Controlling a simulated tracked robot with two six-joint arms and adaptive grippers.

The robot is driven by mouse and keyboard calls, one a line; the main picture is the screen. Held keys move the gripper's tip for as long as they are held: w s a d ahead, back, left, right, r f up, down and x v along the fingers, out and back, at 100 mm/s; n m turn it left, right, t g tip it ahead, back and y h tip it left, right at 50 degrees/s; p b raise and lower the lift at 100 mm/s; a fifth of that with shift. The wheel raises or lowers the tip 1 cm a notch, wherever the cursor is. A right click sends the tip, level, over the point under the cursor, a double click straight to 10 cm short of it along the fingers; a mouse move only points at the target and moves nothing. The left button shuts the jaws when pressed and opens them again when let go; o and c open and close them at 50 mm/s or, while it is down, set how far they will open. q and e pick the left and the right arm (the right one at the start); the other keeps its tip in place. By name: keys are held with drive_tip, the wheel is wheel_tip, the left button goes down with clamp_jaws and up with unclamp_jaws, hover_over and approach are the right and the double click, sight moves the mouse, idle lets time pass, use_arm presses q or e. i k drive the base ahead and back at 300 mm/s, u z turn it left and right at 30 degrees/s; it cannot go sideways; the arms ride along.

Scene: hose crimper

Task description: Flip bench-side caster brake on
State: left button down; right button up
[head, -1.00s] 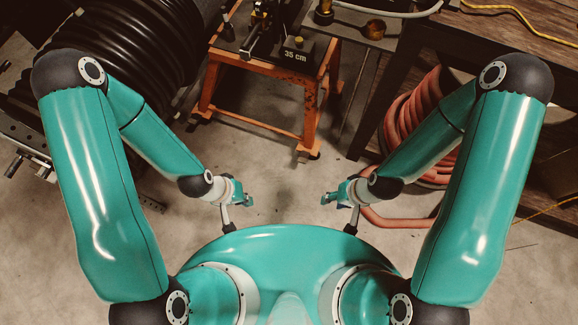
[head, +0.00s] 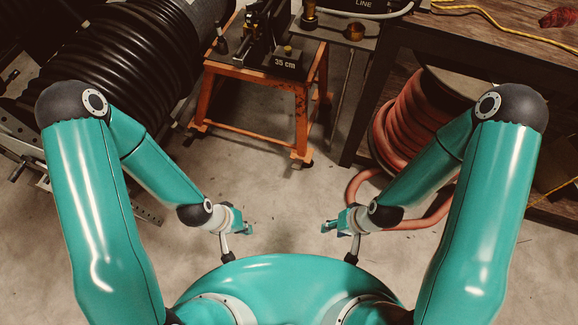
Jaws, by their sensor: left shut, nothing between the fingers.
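An orange, rust-marked wheeled cart (head: 302,112) stands ahead of me, left of the wooden workbench. Its front right caster (head: 302,162), on the bench side, is a small dark shape at the foot of the leg; its brake lever is too small to make out. Another caster (head: 193,127) shows at the front left leg. My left gripper (head: 247,229) is shut and empty over the floor, nearer to me than the cart. My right gripper (head: 327,226) is in the air to its right, apart from the cart; its finger gap is unclear.
A workbench (head: 452,52) stands at the right, with a coiled red hose (head: 402,125) beneath it and its loose end on the floor. A large black ribbed hose reel (head: 120,70) is at the left. A block marked 35 cm (head: 284,62) sits on the cart. Floor before the cart is clear.

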sight(297, 164)
drive_tip(key=z, duration=0.1)
drive_tip(key=i, duration=0.95)
drive_tip(key=u, duration=0.1)
